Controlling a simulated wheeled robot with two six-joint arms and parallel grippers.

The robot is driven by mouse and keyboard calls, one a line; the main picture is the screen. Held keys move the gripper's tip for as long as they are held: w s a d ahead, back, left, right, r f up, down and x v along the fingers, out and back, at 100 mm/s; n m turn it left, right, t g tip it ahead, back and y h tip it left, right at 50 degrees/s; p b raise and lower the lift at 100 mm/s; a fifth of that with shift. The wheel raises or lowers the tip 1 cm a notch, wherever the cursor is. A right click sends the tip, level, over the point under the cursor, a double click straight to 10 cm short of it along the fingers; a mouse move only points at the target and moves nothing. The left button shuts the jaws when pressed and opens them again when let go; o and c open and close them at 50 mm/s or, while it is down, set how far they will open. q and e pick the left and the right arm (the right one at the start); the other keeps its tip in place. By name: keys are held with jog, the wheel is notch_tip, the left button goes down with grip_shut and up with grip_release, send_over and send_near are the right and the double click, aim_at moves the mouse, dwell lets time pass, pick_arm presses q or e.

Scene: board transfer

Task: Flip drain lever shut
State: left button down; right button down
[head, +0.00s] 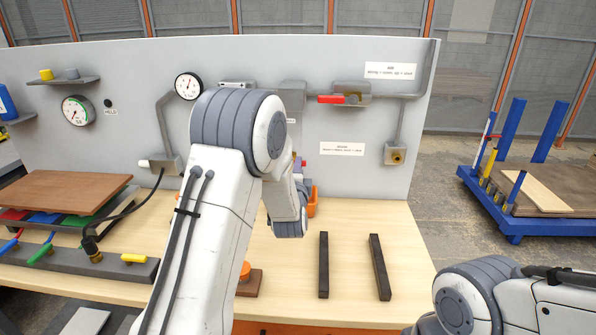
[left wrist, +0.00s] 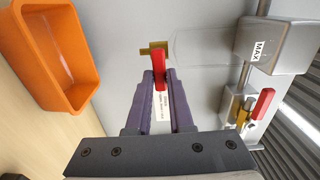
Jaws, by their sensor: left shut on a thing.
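The drain lever (left wrist: 159,66) is a small red handle on a brass valve (left wrist: 152,48) at the grey panel, below a clear bowl. In the left wrist view the handle looks about crosswise to the brass body. My left gripper (left wrist: 158,77) has its two purple fingers shut on the red handle. In the head view my left arm covers most of the valve and the gripper; only a bit of red (head: 303,163) shows past the wrist. My right gripper is out of view; only part of my right arm shows at the lower right.
An orange bin (left wrist: 48,52) stands close below the valve. A box marked MAX (left wrist: 270,46) and another red-handled valve (head: 331,99) are on the panel. Two dark bars (head: 323,265) (head: 380,267) lie on the bench, with bare wood around them. A gauge (head: 188,86) hangs upper left.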

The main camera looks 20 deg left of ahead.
pick_arm(q)
jog(key=c, duration=0.8)
grip_release()
jog(key=shift+s, duration=0.1)
jog(key=b+v, duration=0.2)
jog(key=v, duration=0.8)
jog(key=shift+s, duration=0.2)
